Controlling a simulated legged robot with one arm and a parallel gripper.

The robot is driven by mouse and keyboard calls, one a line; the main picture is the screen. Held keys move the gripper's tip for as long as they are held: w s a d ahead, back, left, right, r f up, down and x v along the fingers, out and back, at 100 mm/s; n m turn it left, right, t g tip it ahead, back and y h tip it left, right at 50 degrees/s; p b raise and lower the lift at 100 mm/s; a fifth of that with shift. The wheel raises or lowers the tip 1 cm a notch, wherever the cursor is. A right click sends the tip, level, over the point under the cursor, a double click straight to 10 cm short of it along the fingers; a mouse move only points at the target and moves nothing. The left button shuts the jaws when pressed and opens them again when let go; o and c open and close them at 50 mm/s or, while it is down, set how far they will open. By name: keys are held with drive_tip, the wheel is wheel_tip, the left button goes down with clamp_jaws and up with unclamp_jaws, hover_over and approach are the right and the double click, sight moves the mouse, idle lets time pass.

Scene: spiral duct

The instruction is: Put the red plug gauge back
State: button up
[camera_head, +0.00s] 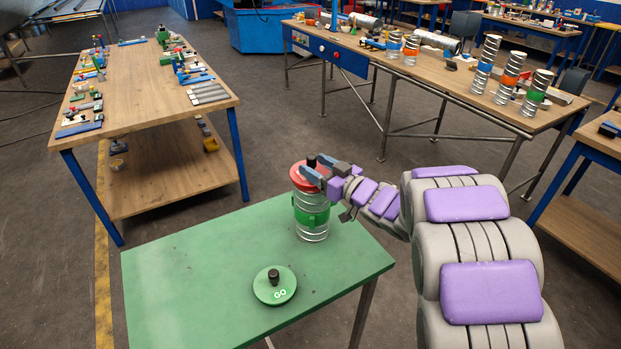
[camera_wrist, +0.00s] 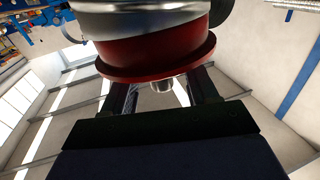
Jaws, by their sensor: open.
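The red plug gauge (camera_head: 299,179) sits on top of an upright spiral duct piece (camera_head: 311,220) with a green band, on the green table (camera_head: 180,270). Its dark knob points up. My gripper (camera_head: 319,168) is open at the gauge's top, its fingers around the knob. In the wrist view, which looks inverted, the red gauge (camera_wrist: 150,62) fills the upper middle with the silver duct above it. My gripper's fingers (camera_wrist: 165,90) stand either side of the knob, with gaps visible. The green GO gauge (camera_head: 275,285) lies flat on the table, knob up.
A wooden bench (camera_head: 130,85) at left holds several small tools and gauges. A long bench (camera_head: 450,80) at the back right holds several banded duct pieces, some with blue, orange and green bands. The green table's left part is clear.

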drive_tip(key=shift+d, duration=0.15)
drive_tip(key=shift+c, duration=1.3)
clamp_jaws()
